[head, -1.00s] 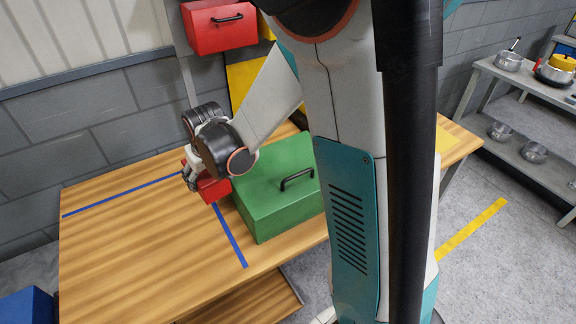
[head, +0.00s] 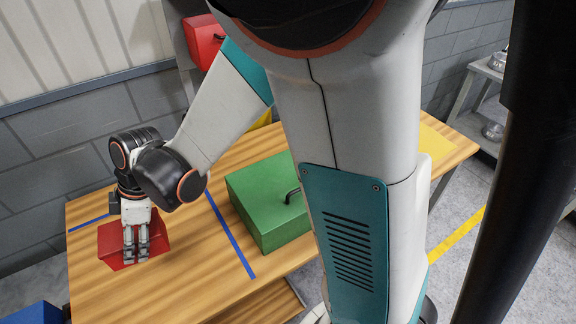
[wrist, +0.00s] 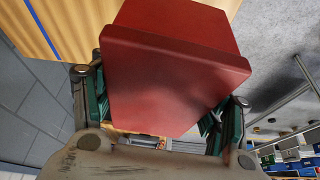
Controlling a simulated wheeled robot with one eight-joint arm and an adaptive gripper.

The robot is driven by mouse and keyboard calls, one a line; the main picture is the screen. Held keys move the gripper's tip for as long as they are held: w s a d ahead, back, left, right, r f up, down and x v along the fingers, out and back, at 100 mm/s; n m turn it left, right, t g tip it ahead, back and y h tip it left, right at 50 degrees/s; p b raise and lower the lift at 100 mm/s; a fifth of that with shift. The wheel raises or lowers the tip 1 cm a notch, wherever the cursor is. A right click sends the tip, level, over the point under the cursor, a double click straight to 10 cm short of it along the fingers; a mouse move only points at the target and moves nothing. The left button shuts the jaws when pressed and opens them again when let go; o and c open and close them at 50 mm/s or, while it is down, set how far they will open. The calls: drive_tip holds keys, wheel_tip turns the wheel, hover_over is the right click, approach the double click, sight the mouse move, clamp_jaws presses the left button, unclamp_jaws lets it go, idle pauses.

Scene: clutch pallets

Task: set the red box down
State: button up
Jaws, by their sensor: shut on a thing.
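The red box (head: 109,243) is at the left part of the wooden table (head: 190,265), inside the blue-taped area. My gripper (head: 137,252) points down and is shut on it, with fingers over its near side. In the wrist view the red box (wrist: 170,78) fills the space between the fingers and hides much behind it. I cannot tell whether its underside touches the table or hangs a little above.
A green box (head: 262,205) with a black handle stands to the right, beyond a blue tape line (head: 230,236). Another red box (head: 203,42) is up at the back. A blue box (head: 32,306) is at the lower left. Table front is clear.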

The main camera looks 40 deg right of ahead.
drive_tip(key=shift+s+a+r+n+g, duration=0.3)
drive_tip(key=shift+s+a+r+n, duration=0.15)
drive_tip(key=shift+s+a+n, duration=0.2)
wheel_tip(320, 180, down, 20)
drive_tip(key=b, duration=1.4)
drive_tip(key=shift+w+f, duration=0.15)
drive_tip(key=o, duration=1.2)
drive_tip(key=shift+o, duration=0.2)
